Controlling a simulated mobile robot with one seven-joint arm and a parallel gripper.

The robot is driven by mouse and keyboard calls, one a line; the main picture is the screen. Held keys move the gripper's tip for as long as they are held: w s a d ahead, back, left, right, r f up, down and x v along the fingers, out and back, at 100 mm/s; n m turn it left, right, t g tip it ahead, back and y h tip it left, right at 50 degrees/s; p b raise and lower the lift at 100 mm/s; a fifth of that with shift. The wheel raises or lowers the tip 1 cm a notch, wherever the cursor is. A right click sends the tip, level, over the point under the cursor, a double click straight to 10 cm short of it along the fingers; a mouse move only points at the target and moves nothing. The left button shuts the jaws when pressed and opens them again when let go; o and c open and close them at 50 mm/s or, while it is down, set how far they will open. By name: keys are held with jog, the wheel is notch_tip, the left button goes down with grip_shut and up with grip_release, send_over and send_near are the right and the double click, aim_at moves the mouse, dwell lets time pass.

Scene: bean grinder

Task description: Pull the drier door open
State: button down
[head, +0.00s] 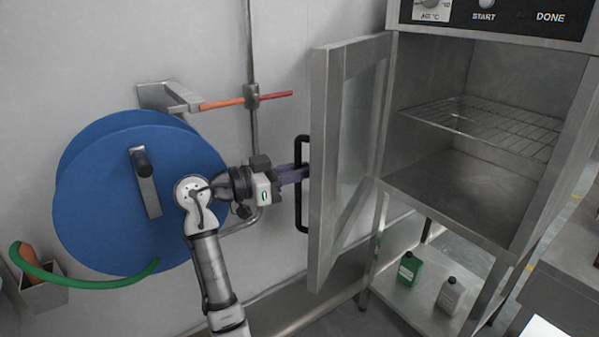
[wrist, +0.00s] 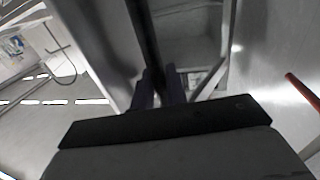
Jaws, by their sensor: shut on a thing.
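The drier door (head: 340,150) stands wide open in the head view, swung out to the left of the drier cabinet (head: 450,180). It has a steel frame, a glass pane and a black vertical bar handle (head: 300,215) on its outer face. My gripper (head: 302,174) reaches the handle from the left and is shut on it at about mid height. In the wrist view its two dark fingers (wrist: 158,84) close on either side of the black handle, which runs up the picture.
A wire rack (head: 490,125) lies inside the open drier. Green (head: 409,267) and grey (head: 450,295) bottles stand on the shelf below. A blue hose reel (head: 110,215) is on the wall behind my arm, with a red lever (head: 275,95) above. A table (head: 565,290) stands at right.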

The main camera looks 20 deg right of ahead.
jog(key=c, duration=1.5)
grip_release()
jog(key=shift+a, duration=0.1)
jog(key=s+a+b, duration=0.1)
jog(key=a+b, duration=0.1)
jog(key=a, duration=0.5)
jog(key=shift+a, duration=0.15)
